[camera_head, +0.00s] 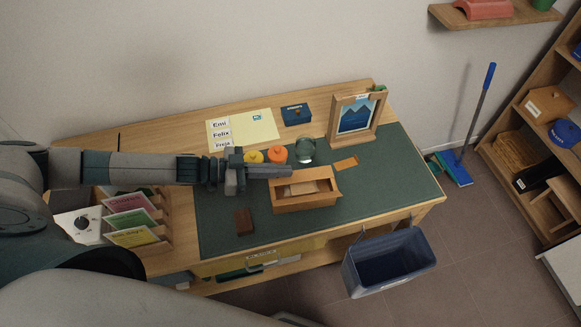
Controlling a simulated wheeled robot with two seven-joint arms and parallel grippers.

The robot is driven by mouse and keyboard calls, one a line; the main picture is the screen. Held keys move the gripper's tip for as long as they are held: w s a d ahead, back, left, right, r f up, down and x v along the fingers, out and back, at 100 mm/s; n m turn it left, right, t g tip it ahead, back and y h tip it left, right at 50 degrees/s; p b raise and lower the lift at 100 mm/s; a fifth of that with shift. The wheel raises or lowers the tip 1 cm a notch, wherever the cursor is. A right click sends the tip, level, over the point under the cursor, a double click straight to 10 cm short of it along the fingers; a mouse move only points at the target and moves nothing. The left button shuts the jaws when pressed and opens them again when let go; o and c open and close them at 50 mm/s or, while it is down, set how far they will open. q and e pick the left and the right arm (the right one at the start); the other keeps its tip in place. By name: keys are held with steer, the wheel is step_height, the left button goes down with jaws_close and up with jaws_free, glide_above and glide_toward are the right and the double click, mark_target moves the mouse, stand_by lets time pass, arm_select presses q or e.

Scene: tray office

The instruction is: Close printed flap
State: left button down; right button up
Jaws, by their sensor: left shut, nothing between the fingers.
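My left gripper (290,171) reaches in from the left and is shut, with nothing between its fingers. Its fingertips overlap the back left edge of an open wooden box (305,205) on the green desk mat; I cannot tell whether they touch. A lighter wooden piece (303,188) shows inside the box. Behind it, to the right, a wooden frame (335,117) stands upright around a panel printed with blue mountains (355,118). I cannot tell for sure which part is the printed flap. My right gripper is not in view.
An orange pot (277,154), a yellow one (253,157) and a glass jar (305,151) stand behind the fingers. A dark brown block (243,221) lies left of the box.

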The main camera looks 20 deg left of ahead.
arm_select(q)
steer(key=p+v, duration=0.1)
steer(key=v, duration=0.5)
steer(key=shift+s+a, duration=0.25)
steer(key=shift+a, duration=0.05)
steer(key=shift+r, duration=0.1)
